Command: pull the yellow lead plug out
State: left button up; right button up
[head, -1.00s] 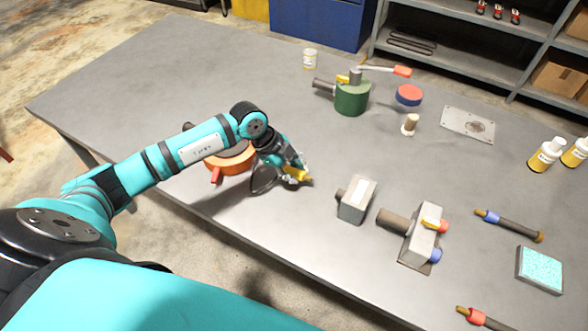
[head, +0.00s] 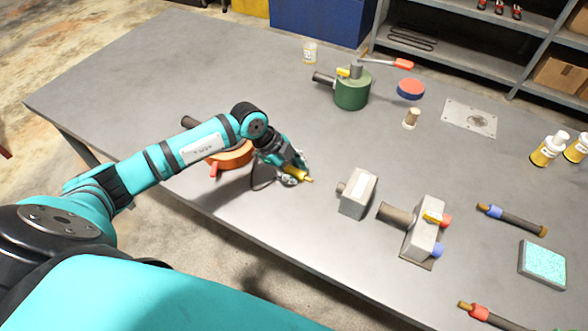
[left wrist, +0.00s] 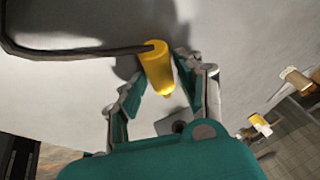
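The yellow lead plug (head: 301,175) is in my left gripper (head: 297,172), above the front part of the table. The plug's front end is free, pointing right. A grey block (head: 359,195) with a dark round stub facing the plug stands to the right, with a gap between. My right gripper is not in view.
A green canister (head: 352,92) stands farther back. The left table area is clear.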

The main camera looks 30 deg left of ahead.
aim_at(294, 172)
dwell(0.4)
pick_arm(q)
jog(key=shift+r+p, duration=0.25)
jog(key=shift+p, duration=0.2)
grip_shut()
dwell(0.3)
notch_tip(294, 172, up, 7)
jog(key=p, duration=0.6)
jog(key=shift+p, duration=0.4)
